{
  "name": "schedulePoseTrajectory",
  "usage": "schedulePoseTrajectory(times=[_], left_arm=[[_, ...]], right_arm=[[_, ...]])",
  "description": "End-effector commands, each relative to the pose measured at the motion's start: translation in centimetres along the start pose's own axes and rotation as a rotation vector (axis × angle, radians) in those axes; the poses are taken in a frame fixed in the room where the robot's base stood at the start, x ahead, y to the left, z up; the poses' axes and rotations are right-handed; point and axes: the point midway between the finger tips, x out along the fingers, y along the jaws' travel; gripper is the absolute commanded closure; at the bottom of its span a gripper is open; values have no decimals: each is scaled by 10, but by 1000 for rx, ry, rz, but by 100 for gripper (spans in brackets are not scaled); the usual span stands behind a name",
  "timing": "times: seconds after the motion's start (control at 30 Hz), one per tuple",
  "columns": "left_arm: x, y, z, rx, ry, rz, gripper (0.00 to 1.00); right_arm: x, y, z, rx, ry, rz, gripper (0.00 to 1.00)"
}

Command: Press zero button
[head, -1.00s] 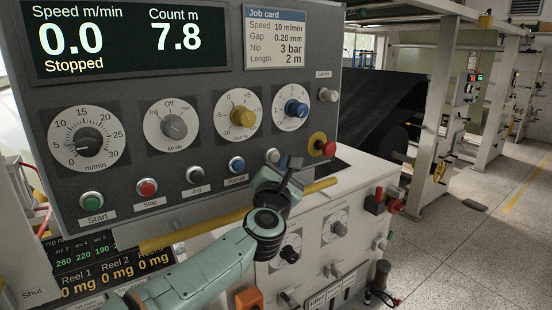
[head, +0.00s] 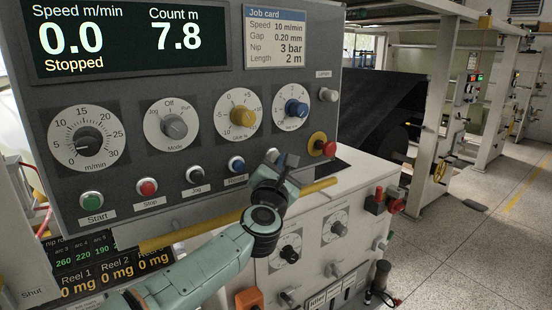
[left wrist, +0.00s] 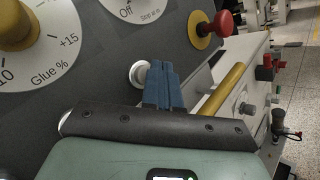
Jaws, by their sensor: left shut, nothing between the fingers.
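The control panel (head: 210,90) shows Speed 0.0, Stopped, and Count 7.8. A pale round button (head: 272,155) sits at the right of the button row, partly behind my left gripper. Its label is hidden, so I cannot read whether it is the zero button. In the left wrist view a white button (left wrist: 140,73) shows just left of the fingertips. My left gripper (head: 286,163) is shut and empty, its blue fingers (left wrist: 162,86) close to the panel face beside that button. I cannot tell whether they touch it. My right gripper is not in view.
Start (head: 91,200), Stop (head: 147,187), Jog (head: 196,174) and a blue button (head: 236,164) line the row to the left. A red mushroom button (head: 328,148) is close on the right. A yellow rail (head: 195,231) runs below the panel.

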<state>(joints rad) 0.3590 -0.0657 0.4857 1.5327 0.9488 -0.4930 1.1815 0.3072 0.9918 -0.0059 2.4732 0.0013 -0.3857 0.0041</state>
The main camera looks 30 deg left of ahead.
Motion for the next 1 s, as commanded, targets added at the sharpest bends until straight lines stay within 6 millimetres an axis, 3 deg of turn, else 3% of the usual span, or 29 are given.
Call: schedulePoseTrajectory(times=[1.0], left_arm=[[7, 5, -5, 0, 0, 1, 100]], right_arm=[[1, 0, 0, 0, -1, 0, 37]])
